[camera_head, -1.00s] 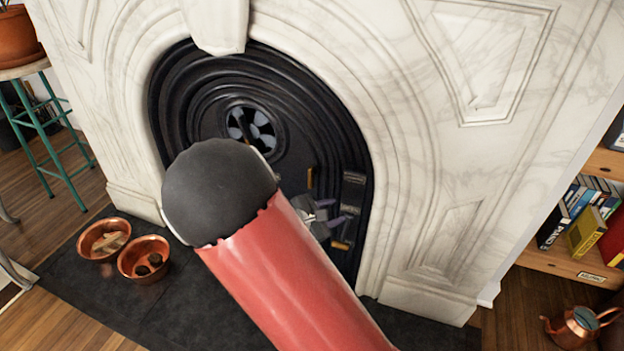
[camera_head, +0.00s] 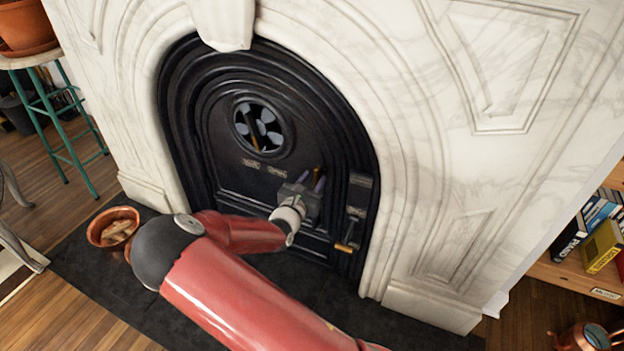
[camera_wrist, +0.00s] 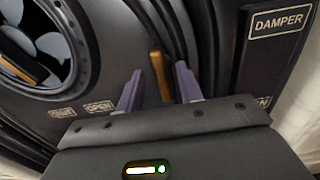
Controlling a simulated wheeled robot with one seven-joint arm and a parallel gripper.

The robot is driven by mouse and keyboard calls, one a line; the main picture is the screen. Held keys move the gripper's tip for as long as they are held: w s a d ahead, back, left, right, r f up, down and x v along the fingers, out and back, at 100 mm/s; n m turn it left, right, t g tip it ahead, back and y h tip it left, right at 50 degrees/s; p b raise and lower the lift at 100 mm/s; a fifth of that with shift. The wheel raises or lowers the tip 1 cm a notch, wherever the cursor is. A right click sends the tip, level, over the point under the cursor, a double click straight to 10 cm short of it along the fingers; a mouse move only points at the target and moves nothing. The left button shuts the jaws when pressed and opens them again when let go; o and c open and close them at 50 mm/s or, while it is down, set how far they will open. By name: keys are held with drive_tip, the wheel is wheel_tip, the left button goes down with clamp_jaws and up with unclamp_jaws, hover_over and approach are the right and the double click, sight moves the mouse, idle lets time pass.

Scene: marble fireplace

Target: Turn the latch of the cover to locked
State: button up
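The black arched cover (camera_head: 226,165) closes the fireplace opening. An upright brass-coloured handle (camera_head: 317,172), which looks like the cover's latch, sits near the cover's right edge. It also shows in the wrist view (camera_wrist: 160,75). My gripper (camera_head: 311,181) is at this handle. In the wrist view my gripper (camera_wrist: 158,70) has its two purple fingers apart, one on either side of the handle, with visible gaps. The handle's lower end is hidden behind the gripper body. I cannot tell how deep the handle lies between the fingers.
A round vent (camera_head: 258,126) with a brass lever is left of my gripper, with small plates below it. A DAMPER plate (camera_wrist: 278,22) and a second brass-tipped lever (camera_head: 344,248) are to the right. The marble surround (camera_head: 400,190) frames the cover. A copper bowl (camera_head: 112,226) stands lower left.

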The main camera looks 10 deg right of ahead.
drive_tip(key=shift+w+d, duration=0.35)
drive_tip(key=shift+w, duration=0.1)
drive_tip(key=shift+c, duration=0.5)
clamp_jaws()
